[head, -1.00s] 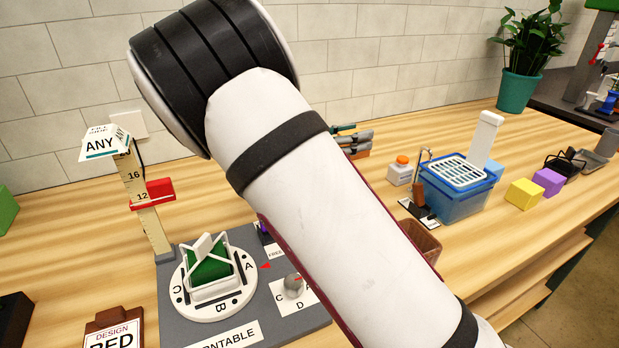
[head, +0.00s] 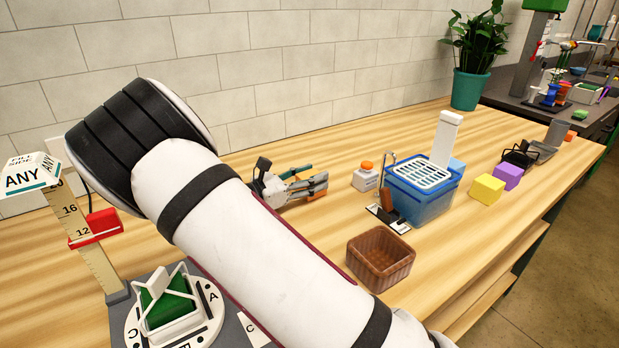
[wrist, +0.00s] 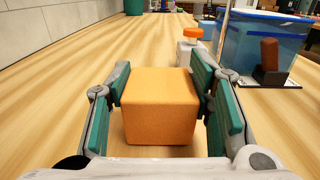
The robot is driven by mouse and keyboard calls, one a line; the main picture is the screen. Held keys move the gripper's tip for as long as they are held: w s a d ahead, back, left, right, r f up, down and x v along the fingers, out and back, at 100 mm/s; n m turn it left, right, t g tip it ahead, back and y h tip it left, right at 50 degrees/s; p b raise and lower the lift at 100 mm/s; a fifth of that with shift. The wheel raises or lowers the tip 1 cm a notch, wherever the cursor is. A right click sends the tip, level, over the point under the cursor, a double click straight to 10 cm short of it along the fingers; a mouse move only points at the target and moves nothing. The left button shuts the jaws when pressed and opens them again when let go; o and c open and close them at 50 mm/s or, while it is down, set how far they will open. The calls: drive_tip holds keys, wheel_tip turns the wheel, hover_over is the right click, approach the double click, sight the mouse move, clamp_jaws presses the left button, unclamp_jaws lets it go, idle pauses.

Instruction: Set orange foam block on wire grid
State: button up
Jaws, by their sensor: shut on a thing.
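The orange foam block (wrist: 160,106) sits between the two teal-padded fingers of my gripper (wrist: 164,100) in the wrist view. The gripper is shut on it. Whether the block touches the wooden counter or hangs just above it is hard to tell. In the head view, my gripper (head: 292,186) is low over the counter behind my arm, and the block is mostly hidden by the fingers. A white grid (head: 422,174) lies on top of a blue tub (head: 424,204), to the right of the gripper. The tub also shows at upper right in the wrist view (wrist: 262,48).
A white bottle with an orange cap (head: 366,178) stands between gripper and tub. A brown basket (head: 380,258) is in front. A yellow block (head: 487,189) and purple block (head: 508,176) lie right of the tub. A turntable (head: 208,325) holds a green block.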

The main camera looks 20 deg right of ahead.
drive_tip(key=shift+f, duration=0.1)
drive_tip(key=o, duration=0.7)
drive_tip(key=shift+o, duration=0.2)
